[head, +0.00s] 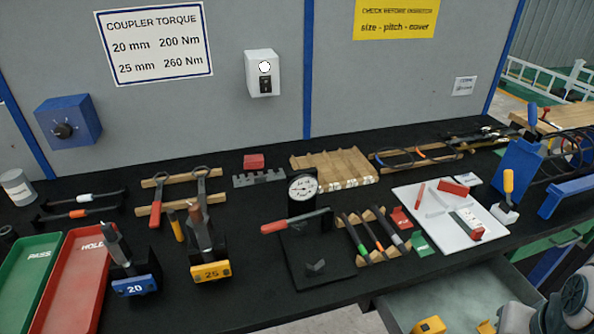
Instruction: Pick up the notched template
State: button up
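A dark grey strip with square notches along its upper edge (258,178), which looks like the notched template, lies on the black bench top near the back, left of centre. A red block (253,161) is just behind it. A wooden block with grooves (335,168) lies to its right, a small gap away. Nothing covers the strip.
A dial gauge stand (302,186) stands right of the strip, in front. Wrenches on wooden rails (181,181) lie left. Blue "20" (135,285) and yellow "25" (210,271) holders stand in front. A white board (450,216) lies right. An open drawer (465,302) projects below.

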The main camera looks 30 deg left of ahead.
aim_at(272, 176)
jog(key=u, duration=1.9)
jog(key=i, duration=0.75)
jog(key=z, duration=0.3)
